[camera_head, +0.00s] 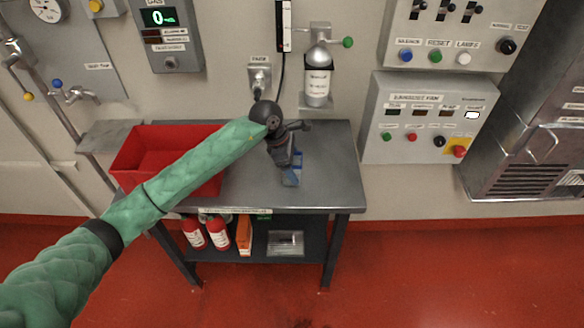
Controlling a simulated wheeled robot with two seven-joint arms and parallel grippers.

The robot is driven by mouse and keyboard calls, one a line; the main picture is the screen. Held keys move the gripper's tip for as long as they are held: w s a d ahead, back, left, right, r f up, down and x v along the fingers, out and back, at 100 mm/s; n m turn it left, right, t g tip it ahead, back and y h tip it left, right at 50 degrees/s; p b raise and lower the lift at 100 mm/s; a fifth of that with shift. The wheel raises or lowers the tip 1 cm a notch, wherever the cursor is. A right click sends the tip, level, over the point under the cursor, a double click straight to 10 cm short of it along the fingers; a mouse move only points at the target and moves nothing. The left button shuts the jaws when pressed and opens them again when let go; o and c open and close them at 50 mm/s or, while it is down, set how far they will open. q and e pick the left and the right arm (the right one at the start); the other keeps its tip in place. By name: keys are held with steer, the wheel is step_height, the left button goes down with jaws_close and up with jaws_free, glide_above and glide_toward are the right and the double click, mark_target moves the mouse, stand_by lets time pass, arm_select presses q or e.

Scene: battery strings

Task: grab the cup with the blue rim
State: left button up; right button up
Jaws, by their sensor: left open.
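My left arm comes in from the left over the grey metal table. My left gripper (289,170) is over the table's middle, its fingers pointing down and apart. A small object with blue on it, perhaps the blue-rimmed cup (291,179), shows at the fingertips. Most of it is hidden behind the gripper, so its shape and whether the fingers touch it cannot be told. My right gripper is not in view.
The grey table (335,180) has free room to the right of the gripper. A red bin (128,160) stands on its left, partly behind my arm. Red bottles (216,233) and an orange box (244,236) are on the lower shelf. Wall panels and a cylinder (318,82) are behind.

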arm_select(q)
steer(key=shift+f, duration=0.1)
steer(key=c, duration=1.1)
steer(key=shift+o, duration=0.2)
